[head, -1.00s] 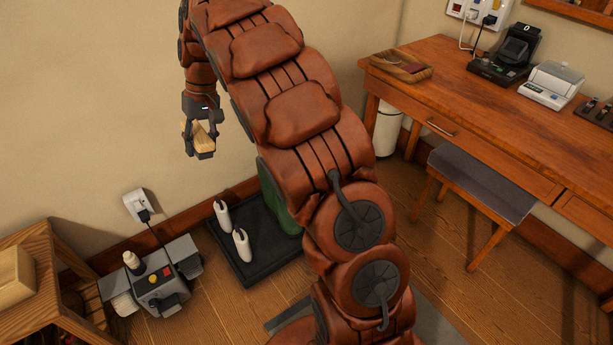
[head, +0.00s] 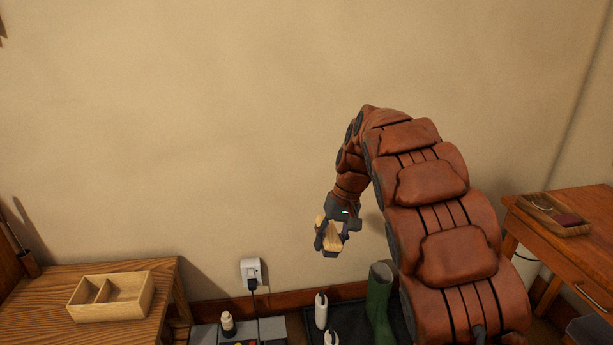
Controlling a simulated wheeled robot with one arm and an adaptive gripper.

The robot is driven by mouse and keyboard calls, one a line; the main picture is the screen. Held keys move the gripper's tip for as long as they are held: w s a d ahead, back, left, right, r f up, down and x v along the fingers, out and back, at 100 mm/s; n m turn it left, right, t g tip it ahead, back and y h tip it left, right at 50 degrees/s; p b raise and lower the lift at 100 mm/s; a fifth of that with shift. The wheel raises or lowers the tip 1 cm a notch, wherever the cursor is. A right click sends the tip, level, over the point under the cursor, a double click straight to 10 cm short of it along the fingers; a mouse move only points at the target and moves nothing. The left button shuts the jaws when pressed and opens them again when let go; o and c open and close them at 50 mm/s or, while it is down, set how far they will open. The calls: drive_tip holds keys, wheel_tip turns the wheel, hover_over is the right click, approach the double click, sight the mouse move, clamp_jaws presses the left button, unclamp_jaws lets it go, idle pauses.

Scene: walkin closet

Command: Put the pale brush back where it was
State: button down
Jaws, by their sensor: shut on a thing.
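My gripper (head: 331,240) is in the middle of the head view, in front of the bare wall. It is shut on the pale brush (head: 328,234), a light wood-coloured block that shows between the fingers. The brush is held in the air, above the level of the wooden bench at the left. Part of the brush is hidden by the fingers, and I cannot make out its bristles. A pale wooden box (head: 110,308) with compartments sits on the bench (head: 35,285). Its visible compartments look empty.
A machine with a white bottle (head: 228,322) stands on the floor right of the bench, below a wall socket (head: 251,272). A desk (head: 540,245) with a small tray (head: 556,215) is at the right.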

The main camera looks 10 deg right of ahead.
sight(329, 239)
drive_tip(key=shift+s+a+r+p, duration=0.1)
drive_tip(key=shift+s+r+p, duration=0.15)
drive_tip(key=shift+r+p, duration=1.15)
drive_tip(key=shift+s+a+r+p, duration=0.15)
drive_tip(key=shift+r+p, duration=0.25)
drive_tip(key=shift+p, duration=2)
drive_tip(key=p, duration=0.2)
drive_tip(key=s+r+p, duration=0.1)
drive_tip(key=p, duration=0.1)
drive_tip(key=shift+d+r, duration=0.15)
drive_tip(key=shift+d, duration=0.05)
drive_tip(key=p, duration=0.2)
drive_tip(key=shift+s+d+r+p, duration=0.1)
drive_tip(key=shift+s+r+p, duration=0.15)
drive_tip(key=shift+s+p, duration=0.1)
drive_tip(key=shift+f, duration=0.1)
